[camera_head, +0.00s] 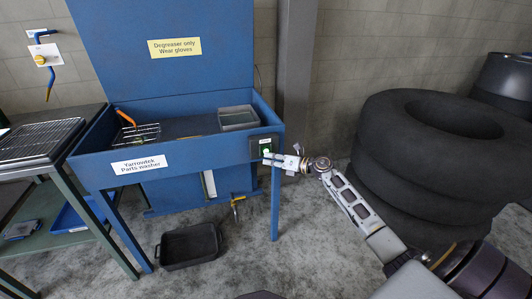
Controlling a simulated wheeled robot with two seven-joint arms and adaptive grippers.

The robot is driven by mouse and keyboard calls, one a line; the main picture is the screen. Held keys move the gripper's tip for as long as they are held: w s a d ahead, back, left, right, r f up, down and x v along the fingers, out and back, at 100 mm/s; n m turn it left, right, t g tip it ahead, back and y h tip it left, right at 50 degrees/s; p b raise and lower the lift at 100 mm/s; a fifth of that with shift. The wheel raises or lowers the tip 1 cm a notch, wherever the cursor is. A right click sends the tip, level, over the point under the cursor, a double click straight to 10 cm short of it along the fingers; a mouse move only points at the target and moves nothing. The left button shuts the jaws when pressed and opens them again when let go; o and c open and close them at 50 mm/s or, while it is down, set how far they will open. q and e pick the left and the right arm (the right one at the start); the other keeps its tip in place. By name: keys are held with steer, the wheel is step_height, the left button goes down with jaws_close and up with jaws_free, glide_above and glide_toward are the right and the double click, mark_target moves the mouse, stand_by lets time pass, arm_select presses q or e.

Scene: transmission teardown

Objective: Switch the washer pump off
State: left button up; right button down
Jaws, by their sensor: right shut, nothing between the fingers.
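The blue parts washer (95,172) stands at the centre left with its lid raised. Its switch box (257,149), dark with a lit green spot (266,144), is on the front right corner of the tub. My right gripper (268,158) is shut and empty, with its fingertips at the lower part of the switch box. I cannot tell whether they touch it. The fingers cover part of the box's lower area. My left gripper is out of view.
A wire basket (137,134) and a grey bin (238,117) sit in the washer. A black tray (188,246) lies on the floor below. Stacked tyres (420,150) stand close to my right arm. A rack table (38,141) is at the left.

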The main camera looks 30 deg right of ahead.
steer(key=shift+w+d+b, duration=0.15)
steer(key=shift+w+b, duration=0.2)
steer(key=shift+w, duration=0.3)
stand_by(1.3)
steer(key=shift+s, duration=0.15)
steer(key=shift+s+r+p, duration=0.1)
steer(key=shift+s+p, duration=0.35)
steer(key=shift+s, duration=0.05)
stand_by(0.3)
steer(key=s+a+p, duration=0.1)
steer(key=s+p, duration=0.2)
steer(key=s, duration=0.3)
steer(key=shift+a, duration=0.35)
stand_by(0.3)
